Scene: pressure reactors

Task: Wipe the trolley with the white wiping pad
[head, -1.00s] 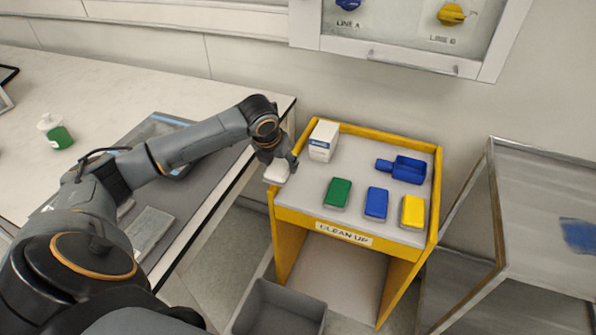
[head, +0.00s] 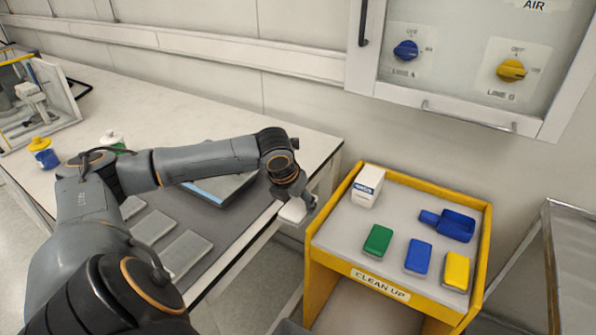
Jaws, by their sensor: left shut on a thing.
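The white wiping pad (head: 292,211) is held in my left gripper (head: 299,201), which is shut on it. The pad hangs over or just beside the left edge of the yellow trolley (head: 325,258); I cannot tell whether it touches. The trolley has a grey top, a yellow rim and a "CLEAN UP" label on its front. On its top are a white box (head: 367,186), a green pad (head: 378,240), a blue pad (head: 418,256), a yellow pad (head: 456,271) and a blue scoop (head: 449,225). My right gripper is not in view.
A white bench (head: 140,112) runs along the wall at left, with grey plates (head: 152,227) on a dark mat and a blue bottle with a yellow cap (head: 44,154). A valve cabinet (head: 450,75) hangs above the trolley. A glass-sided frame (head: 575,265) stands at right.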

